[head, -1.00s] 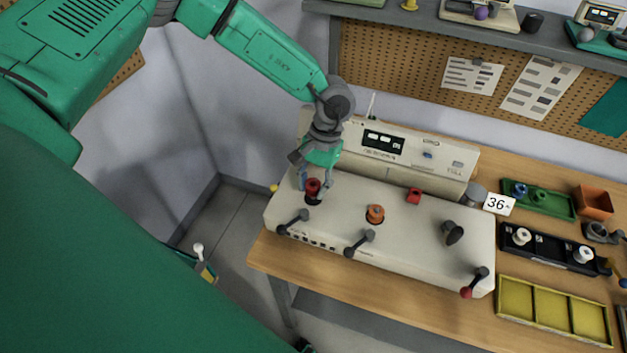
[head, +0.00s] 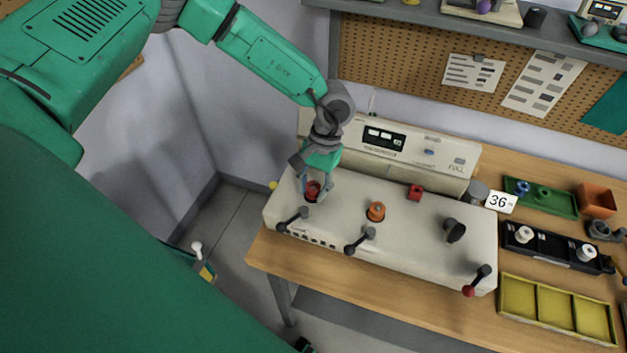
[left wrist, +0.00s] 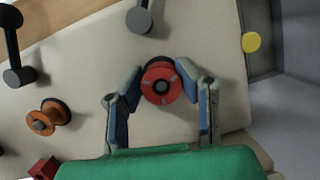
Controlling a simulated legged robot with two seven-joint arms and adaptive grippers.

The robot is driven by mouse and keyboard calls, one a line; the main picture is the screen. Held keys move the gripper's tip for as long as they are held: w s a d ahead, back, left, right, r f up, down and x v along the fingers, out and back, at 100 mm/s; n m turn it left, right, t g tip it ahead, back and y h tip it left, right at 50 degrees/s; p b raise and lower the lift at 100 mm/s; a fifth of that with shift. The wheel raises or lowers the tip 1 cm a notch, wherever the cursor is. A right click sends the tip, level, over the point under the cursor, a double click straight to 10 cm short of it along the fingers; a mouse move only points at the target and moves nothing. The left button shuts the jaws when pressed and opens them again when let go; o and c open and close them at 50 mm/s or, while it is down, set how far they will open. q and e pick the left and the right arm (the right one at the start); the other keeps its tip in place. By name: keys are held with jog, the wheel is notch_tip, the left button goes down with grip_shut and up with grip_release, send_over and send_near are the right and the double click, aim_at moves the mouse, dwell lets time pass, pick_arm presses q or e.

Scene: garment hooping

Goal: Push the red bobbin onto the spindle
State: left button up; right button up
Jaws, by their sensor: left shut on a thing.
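The red bobbin (head: 312,190) is at the left end of the cream machine top (head: 340,215). In the left wrist view the red bobbin (left wrist: 161,75) shows from above, with a grey spindle tip (left wrist: 161,87) in its centre and a dark rim behind it. My left gripper (head: 314,186) points down over it, its two fingers closed on opposite sides of the bobbin; the gripper also shows in the left wrist view (left wrist: 159,70). Whether the bobbin is fully seated is hard to tell. My right gripper is not in view.
An orange bobbin (head: 376,211) sits on the machine top, with a small red block (head: 415,192) and a dark knob (head: 454,230) to its right. Black levers (head: 292,219) line the front edge. Trays (head: 556,310) stand on the table at right.

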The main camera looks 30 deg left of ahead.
pick_arm(q)
jog(key=shift+f, duration=0.25)
jog(key=o, duration=1)
jog(key=shift+o, duration=0.2)
jog(key=shift+w+r, duration=0.1)
jog(key=shift+r, duration=0.1)
jog(key=v, duration=1.1)
jog(key=shift+r, duration=0.2)
